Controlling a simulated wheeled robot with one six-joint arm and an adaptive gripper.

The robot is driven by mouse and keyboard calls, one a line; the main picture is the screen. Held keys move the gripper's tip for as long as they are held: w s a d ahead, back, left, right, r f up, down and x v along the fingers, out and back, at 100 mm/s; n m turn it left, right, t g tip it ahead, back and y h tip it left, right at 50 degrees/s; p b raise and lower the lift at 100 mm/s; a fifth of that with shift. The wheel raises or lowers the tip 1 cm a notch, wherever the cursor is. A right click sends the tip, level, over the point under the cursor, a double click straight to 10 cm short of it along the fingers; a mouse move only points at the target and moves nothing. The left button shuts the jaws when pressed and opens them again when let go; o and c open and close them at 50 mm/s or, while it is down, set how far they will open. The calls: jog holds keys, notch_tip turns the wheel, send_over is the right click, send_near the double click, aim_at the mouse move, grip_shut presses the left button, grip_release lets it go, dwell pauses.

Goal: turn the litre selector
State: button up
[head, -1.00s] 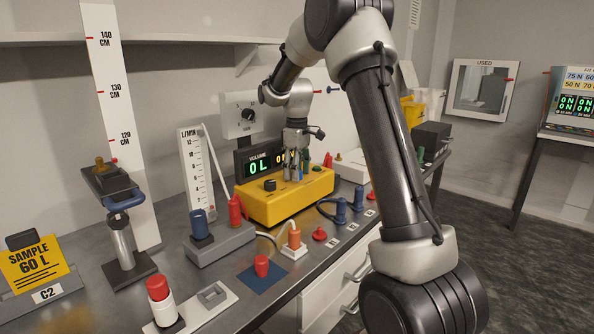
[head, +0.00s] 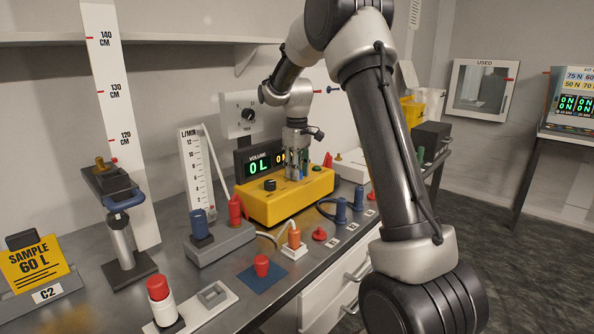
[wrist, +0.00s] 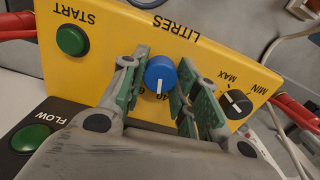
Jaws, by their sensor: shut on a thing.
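The litre selector is a round blue knob (wrist: 160,74) with a white pointer line, on the yellow box (wrist: 205,62) beside the word LITRES. Its line points toward the bottom of the wrist view, near partly hidden numbers by 40. My gripper (wrist: 161,82) is shut on the knob, one green-padded finger on each side. In the head view my gripper (head: 296,172) points down onto the yellow box (head: 262,207), and its fingers hide the knob. The volume display (head: 259,166) behind the box reads 0 L in green.
A green START button (wrist: 72,40) and a black MIN/MAX knob (wrist: 237,100) sit either side of my fingers. A green FLOW button (wrist: 31,138) is on a dark panel. Red plugs (head: 235,210) and blue plugs (head: 340,210) stand around the box.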

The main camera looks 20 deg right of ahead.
jog(key=m, duration=0.4)
jog(key=shift+m, duration=1.8)
jog(key=o, duration=1)
notch_tip(320, 180, up, 12)
